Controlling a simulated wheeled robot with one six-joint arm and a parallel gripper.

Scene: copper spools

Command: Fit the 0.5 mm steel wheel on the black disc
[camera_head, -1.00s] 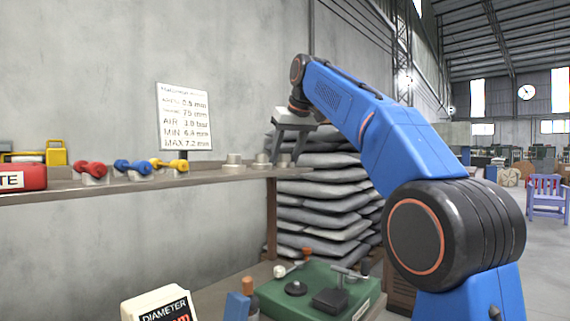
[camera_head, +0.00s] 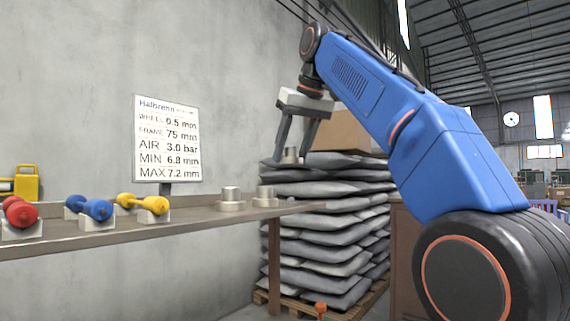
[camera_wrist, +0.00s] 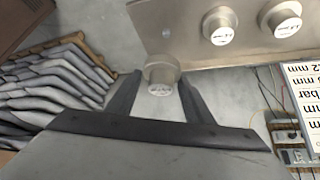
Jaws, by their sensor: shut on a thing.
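My gripper (camera_head: 290,157) is shut on a small steel wheel (camera_head: 291,153), up in the air past the right end of the shelf. In the wrist view the held wheel (camera_wrist: 161,70) sits between the fingertips, its wider labelled end facing the camera; the label is too small to read. Two more steel wheels, a left one (camera_head: 231,199) and a right one (camera_head: 265,197), stand on the shelf; they also show in the wrist view (camera_wrist: 220,25) (camera_wrist: 281,19). The black disc is not in view now.
The shelf (camera_head: 120,240) holds red, blue (camera_head: 90,209) and yellow pieces in cradles. A sign (camera_head: 167,140) reads wheel 0.5 mm, frame 75 mm. Stacked grey sacks (camera_head: 330,235) on a pallet and a cardboard box (camera_head: 345,130) stand behind my gripper.

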